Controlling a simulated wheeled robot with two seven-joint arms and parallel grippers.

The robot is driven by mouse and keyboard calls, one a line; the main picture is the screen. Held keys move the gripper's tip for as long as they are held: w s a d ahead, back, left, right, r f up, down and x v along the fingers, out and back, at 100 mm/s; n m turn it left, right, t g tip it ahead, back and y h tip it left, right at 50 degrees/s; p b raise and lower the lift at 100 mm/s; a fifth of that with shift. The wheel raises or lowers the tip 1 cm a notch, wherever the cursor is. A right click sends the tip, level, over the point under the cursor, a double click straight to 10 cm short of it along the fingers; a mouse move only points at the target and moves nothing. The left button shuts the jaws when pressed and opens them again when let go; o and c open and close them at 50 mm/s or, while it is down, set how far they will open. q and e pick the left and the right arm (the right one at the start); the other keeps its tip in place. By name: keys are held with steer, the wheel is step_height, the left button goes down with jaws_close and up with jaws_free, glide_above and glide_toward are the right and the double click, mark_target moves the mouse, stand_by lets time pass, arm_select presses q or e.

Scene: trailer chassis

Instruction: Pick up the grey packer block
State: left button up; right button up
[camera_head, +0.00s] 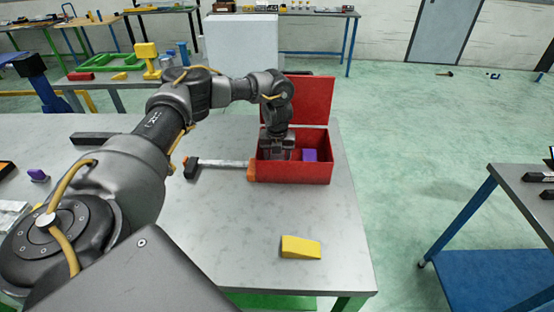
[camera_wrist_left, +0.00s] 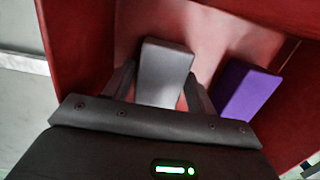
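The grey packer block (camera_wrist_left: 163,72) lies inside the open red box (camera_head: 311,172). In the head view my gripper mostly hides the block. My left gripper (camera_head: 277,154) reaches down into the left part of the box. In the left wrist view its fingers (camera_wrist_left: 162,88) are apart, one on each side of the grey block, with narrow gaps visible beside it. Whether the fingertips touch it I cannot tell. My right gripper is not in view.
A purple block (camera_wrist_left: 248,92) lies in the box to the right of the grey one. The raised lid (camera_head: 310,98) stands behind. A yellow wedge (camera_head: 300,247) lies on the table in front. A clamp-like bar (camera_head: 222,163) sits left of the box.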

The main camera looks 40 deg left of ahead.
arm_select(q)
jaws_close()
steer(key=shift+w+r, duration=0.1)
steer(key=shift+w, duration=0.05)
stand_by(0.4)
steer(key=shift+r, duration=0.55)
step_height(320, 180, up, 5)
steer(key=shift+f+b, duration=0.15)
steer(key=shift+b, duration=0.35)
step_height(320, 180, up, 12)
steer(key=p, duration=0.1)
steer(key=shift+p, duration=0.4)
